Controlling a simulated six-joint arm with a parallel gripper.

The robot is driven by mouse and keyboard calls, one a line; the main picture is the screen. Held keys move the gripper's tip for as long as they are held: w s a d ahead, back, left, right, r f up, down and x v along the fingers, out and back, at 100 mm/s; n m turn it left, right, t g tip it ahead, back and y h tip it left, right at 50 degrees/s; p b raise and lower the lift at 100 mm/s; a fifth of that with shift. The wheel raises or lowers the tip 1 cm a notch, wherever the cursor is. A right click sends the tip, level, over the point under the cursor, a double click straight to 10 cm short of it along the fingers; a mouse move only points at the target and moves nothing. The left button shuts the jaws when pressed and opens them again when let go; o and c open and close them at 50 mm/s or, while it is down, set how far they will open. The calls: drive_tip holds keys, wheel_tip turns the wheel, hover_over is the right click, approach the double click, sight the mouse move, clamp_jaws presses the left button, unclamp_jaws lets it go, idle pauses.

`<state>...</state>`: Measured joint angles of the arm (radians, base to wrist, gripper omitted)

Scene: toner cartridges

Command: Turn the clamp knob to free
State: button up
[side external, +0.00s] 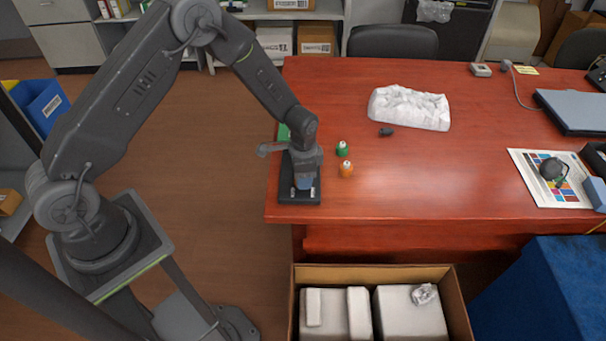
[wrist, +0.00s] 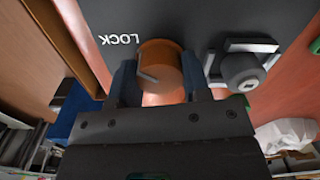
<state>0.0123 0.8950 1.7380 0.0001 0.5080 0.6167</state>
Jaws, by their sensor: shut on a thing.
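The orange clamp knob (wrist: 165,54) stands out from a dark panel (wrist: 185,20) in the wrist view. A short pale mark shows on the left part of its face. The word LOCK (wrist: 118,40) is printed upside down on the panel at the knob's left. My gripper (wrist: 160,80) is shut on the knob, one finger on each side. In the side view my gripper (side external: 304,183) is down over a dark fixture (side external: 300,198) at the table's left edge. The knob is hidden there. I see no FREE label.
A dark block with a round grey stud (wrist: 241,70) sits right of the knob. A crumpled white bag (side external: 409,107) lies farther back. An open carton (side external: 375,273) is in front.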

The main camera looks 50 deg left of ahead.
drive_tip(key=n, duration=1.2)
drive_tip(key=shift+n, duration=2.2)
drive_tip(key=o, duration=0.9)
drive_tip(key=shift+r, duration=0.1)
